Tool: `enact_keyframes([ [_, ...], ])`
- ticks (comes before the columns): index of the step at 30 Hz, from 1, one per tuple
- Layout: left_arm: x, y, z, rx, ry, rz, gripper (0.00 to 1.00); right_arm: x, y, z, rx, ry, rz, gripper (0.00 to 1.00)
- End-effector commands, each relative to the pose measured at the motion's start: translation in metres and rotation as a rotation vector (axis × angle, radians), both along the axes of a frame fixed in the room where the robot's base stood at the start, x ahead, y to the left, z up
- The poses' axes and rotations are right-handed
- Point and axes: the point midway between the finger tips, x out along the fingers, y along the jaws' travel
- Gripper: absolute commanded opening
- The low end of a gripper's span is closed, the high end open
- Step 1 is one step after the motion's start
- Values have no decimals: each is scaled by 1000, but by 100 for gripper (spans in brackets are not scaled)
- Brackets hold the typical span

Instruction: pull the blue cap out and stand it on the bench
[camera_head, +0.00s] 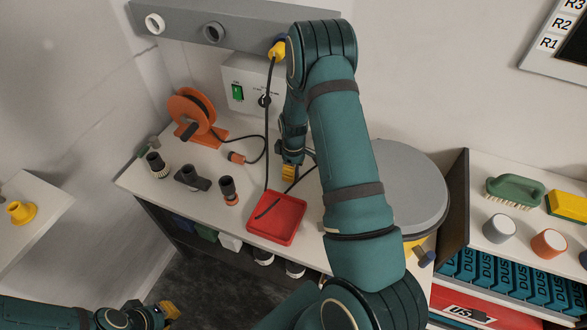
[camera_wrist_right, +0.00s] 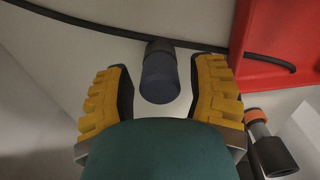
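In the right wrist view a dark blue cylinder (camera_wrist_right: 159,80), which looks like the blue cap, has a darker collar at its far end. It sits between the two yellow fingers of my right gripper (camera_wrist_right: 163,95), with a gap on either side. The fingers are open and do not appear to touch it. In the head view my right gripper (camera_head: 289,172) is low over the bench (camera_head: 185,215), behind the red tray; the cap is hidden there. My left gripper (camera_head: 168,311) is at the bottom left, away from the bench; its opening is unclear.
A red tray (camera_head: 276,218) lies close by, with a black cable running into it. Several dark nozzles (camera_head: 228,191) stand to the left, before an orange reel (camera_head: 190,107). A grey-lidded drum (camera_head: 405,185) stands right, partly behind my right arm.

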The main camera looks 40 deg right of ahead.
Motion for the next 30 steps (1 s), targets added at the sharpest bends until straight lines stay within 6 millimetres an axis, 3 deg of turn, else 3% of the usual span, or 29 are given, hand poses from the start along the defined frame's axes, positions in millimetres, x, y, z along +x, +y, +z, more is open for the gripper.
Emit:
enact_keyframes([
  [8, 0, 0, 0, 0, 0, 0, 0, 1, 0, 15, -1, -3, 1, 56],
  [21, 0, 0, 0, 0, 0, 0, 0, 1, 0, 98, -1, -4, 0, 56],
  [30, 0, 0, 0, 0, 0, 0, 0, 0, 0, 120, -1, 0, 0, 56],
])
